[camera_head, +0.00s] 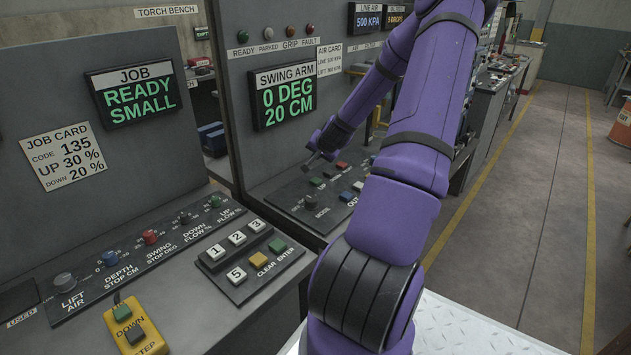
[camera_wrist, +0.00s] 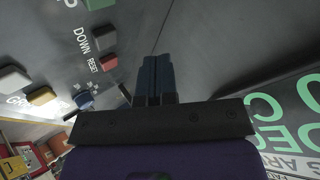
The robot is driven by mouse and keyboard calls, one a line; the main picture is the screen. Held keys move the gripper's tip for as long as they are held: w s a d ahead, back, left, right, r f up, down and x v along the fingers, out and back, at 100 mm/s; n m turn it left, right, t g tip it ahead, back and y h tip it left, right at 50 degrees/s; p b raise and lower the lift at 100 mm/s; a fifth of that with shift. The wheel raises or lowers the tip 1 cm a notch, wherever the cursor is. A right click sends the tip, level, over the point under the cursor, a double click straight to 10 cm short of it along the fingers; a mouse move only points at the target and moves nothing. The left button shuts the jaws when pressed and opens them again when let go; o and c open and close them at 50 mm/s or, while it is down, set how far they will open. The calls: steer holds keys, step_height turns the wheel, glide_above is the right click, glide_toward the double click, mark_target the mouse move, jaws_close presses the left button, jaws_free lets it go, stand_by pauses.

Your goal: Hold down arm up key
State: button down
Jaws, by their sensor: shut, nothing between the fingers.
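The swing arm panel's green key (camera_head: 316,181) sits beside the UP label on the sloped console. Contact with a key cannot be told. The swing arm display (camera_head: 284,95) reads 0 DEG, 20 CM.
Other keys and a mode knob (camera_head: 311,201) share the console. A yellow step pendant (camera_head: 135,330) stands at front left. The job display (camera_head: 134,92) reads READY SMALL.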

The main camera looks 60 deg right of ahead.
mark_target(317, 180)
steer(key=shift+f, duration=3.15)
steer(key=shift+f, duration=0.1)
steer(key=shift+f, duration=0.3)
steer(key=shift+f, duration=0.45)
stand_by(4.0)
